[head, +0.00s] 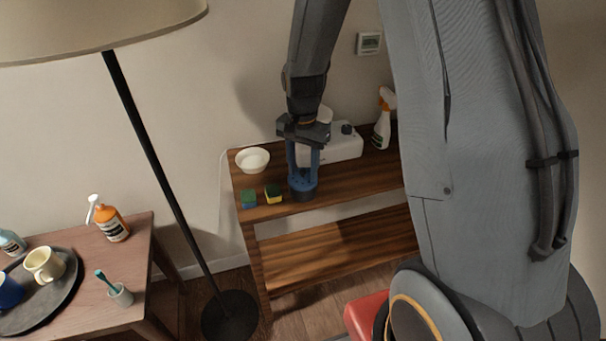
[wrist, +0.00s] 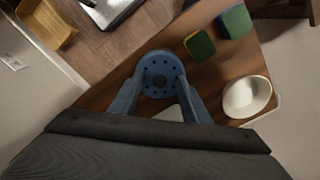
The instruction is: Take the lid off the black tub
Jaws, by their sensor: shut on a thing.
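The black tub (head: 302,197) stands on the top board of the wooden shelf, near its front edge. Its round blue lid (head: 303,185) sits at the top of it; I see no clear gap between them. In the wrist view the lid (wrist: 160,74) shows from above as a disc with a ring of dark holes. My gripper (head: 302,170) points down from above, its two blue fingers shut on the lid from both sides. In the wrist view the fingers of my gripper (wrist: 160,88) meet the lid's edges. The tub's body is hidden under the lid there.
On the shelf (head: 350,184), a yellow-green sponge (head: 273,193), a blue-green sponge (head: 249,198) and a white bowl (head: 252,159) are left of the tub. A white device (head: 343,145) and a spray bottle (head: 384,120) stand behind. A floor lamp (head: 150,150) rises at left.

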